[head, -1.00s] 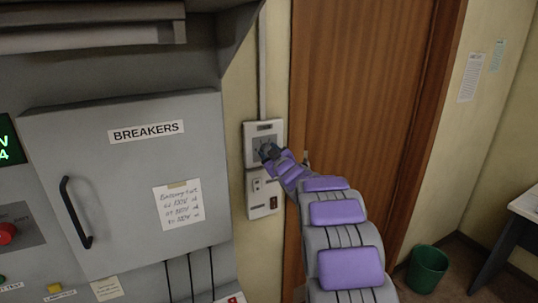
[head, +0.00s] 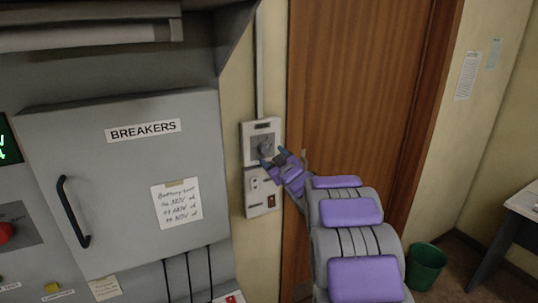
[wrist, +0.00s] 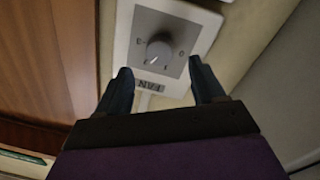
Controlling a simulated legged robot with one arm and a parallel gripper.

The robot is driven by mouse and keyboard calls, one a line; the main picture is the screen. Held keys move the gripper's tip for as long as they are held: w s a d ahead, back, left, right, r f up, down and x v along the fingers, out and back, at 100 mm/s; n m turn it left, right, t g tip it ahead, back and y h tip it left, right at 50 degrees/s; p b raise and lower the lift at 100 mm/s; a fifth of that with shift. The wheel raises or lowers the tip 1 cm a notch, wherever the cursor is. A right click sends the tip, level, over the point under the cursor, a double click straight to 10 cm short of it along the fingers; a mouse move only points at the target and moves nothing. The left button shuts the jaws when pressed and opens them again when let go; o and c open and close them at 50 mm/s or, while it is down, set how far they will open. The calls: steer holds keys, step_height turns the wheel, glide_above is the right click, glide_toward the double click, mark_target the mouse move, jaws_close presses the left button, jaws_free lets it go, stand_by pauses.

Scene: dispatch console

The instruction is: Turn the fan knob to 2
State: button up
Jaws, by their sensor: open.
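The fan knob (wrist: 158,52) is a round grey knob on a dial plate with marks around it, on a pale wall panel (wrist: 205,20). The FAN label (wrist: 150,86) appears upside down in the wrist view. I cannot tell for sure which mark the knob points to. In the head view the knob (head: 264,146) is on the wall between the grey cabinet and the door. My gripper (wrist: 164,85) is open and empty, its fingers pointing at the panel, apart from the knob. In the head view my gripper (head: 273,158) is just below and right of the knob.
A switch plate (head: 262,193) is directly below the fan panel. The grey breaker cabinet (head: 130,235) juts out on the left. A brown wooden door (head: 365,100) is on the right. A green bin (head: 426,268) stands on the floor farther right.

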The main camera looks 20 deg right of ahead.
steer(key=s, duration=1.1)
steer(key=shift+s+f, duration=0.15)
steer(key=shift+s, duration=0.2)
steer(key=shift+a, duration=0.1)
steer(key=s+a+f+m+g+h+b, duration=0.1)
steer(key=s+a+f+m+g+b, duration=0.15)
steer(key=s+a+f+g, duration=0.55)
steer(key=s+a+f+m+g+h+b, duration=0.1)
steer(key=s+a+f+m+g+h, duration=0.25)
steer(key=s, duration=0.85)
steer(key=s+a+f+g+y, duration=0.1)
steer(key=s+a+f+g, duration=0.1)
steer(key=s, duration=0.6)
steer(key=s+a+f+g+y+b, duration=0.1)
steer(key=s+a+f+g+y, duration=0.1)
steer(key=s+a, duration=0.3)
steer(key=s+a+f+n+g+y, duration=0.1)
steer(key=s+a+g, duration=0.3)
steer(key=s, duration=0.8)
steer(key=shift+s+f+y+b, duration=0.25)
steer(key=shift+f+y, duration=0.2)
steer(key=shift+f, duration=0.3)
steer(key=shift+w+g, duration=0.1)
steer(key=shift+g, duration=0.15)
steer(key=shift+c, duration=0.5)
stand_by(0.4)
